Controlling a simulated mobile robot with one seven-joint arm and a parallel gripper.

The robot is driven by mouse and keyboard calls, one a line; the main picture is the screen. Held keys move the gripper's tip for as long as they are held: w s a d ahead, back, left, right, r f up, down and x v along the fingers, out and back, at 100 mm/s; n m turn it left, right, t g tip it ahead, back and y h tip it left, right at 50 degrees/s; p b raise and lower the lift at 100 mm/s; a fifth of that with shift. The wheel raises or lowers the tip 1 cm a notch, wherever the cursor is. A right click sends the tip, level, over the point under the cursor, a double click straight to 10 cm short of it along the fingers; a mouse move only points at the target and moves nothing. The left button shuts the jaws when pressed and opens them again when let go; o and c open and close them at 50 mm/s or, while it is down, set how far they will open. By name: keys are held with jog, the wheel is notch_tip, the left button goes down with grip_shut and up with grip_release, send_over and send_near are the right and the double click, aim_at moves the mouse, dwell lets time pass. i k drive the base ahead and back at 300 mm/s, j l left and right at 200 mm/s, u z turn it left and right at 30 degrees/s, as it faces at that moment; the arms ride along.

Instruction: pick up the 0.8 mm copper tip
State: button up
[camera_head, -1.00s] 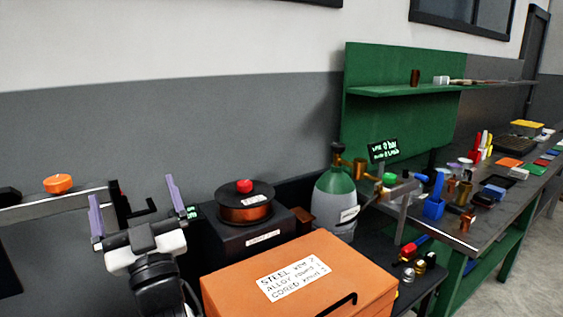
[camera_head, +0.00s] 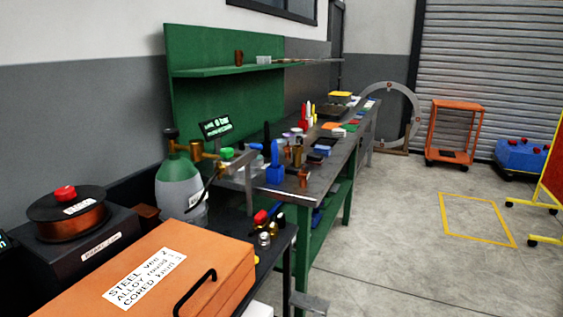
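I cannot single out the 0.8 mm copper tip. Several small copper or brass pieces are in view. A short copper-coloured cylinder (camera_head: 304,176) stands near the front edge of the workbench (camera_head: 325,180). A taller brass-coloured piece (camera_head: 297,155) stands behind it. A few small brass and silver fittings (camera_head: 265,238) sit on the low dark stand beside the gas cylinder. Labels on these pieces are too small to read. My gripper is outside the current view.
An orange box (camera_head: 150,270) with a handle fills the front left. A wire spool (camera_head: 68,214) and a green-grey gas cylinder (camera_head: 181,182) stand behind it. A blue holder (camera_head: 275,170) is on the bench. Open concrete floor (camera_head: 400,240) lies to the right, with an orange cart (camera_head: 452,130) beyond.

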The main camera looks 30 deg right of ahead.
aim_at(287, 149)
jog(key=l, duration=1.8)
jog(key=i+l, duration=0.1)
jog(key=l, duration=0.25)
jog(key=i+l, duration=0.1)
jog(key=l, duration=0.2)
jog(key=i+l, duration=0.1)
jog(key=l, duration=0.25)
jog(key=i+l, duration=0.15)
jog(key=l, duration=0.15)
jog(key=i+l, duration=0.2)
jog(key=i+l+u, duration=0.1)
jog(key=l, duration=0.35)
jog(key=i+l, duration=0.2)
jog(key=i, duration=0.2)
jog(key=i+l, duration=0.15)
jog(key=i, duration=0.2)
